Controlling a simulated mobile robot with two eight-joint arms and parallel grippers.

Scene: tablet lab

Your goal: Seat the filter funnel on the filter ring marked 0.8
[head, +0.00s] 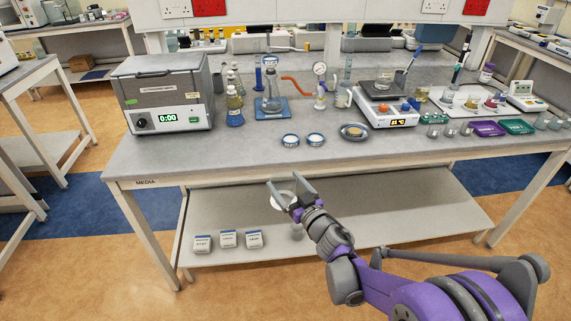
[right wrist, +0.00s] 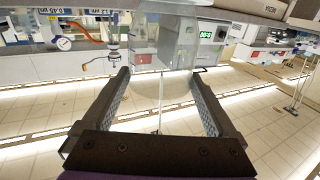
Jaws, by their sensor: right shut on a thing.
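My right gripper (head: 292,190) is in front of the bench, below the level of its top. It is shut on the filter funnel (head: 281,203), a pale, translucent cone. Two round blue-and-white filter rings, one at left (head: 291,140) and one at right (head: 316,139), sit near the bench's front edge, beyond the gripper. Their marks are too small to read in the head view. The funnel is apart from both rings. My left gripper is not in view.
The grey bench top (head: 240,157) is clear left of the rings. A flask (head: 271,99) with red tubing stands behind them; a dish (head: 354,131) lies to their right. A water bath (head: 164,93) stands at left, a hotplate (head: 386,108) at right. A lower shelf (head: 400,205) lies beneath.

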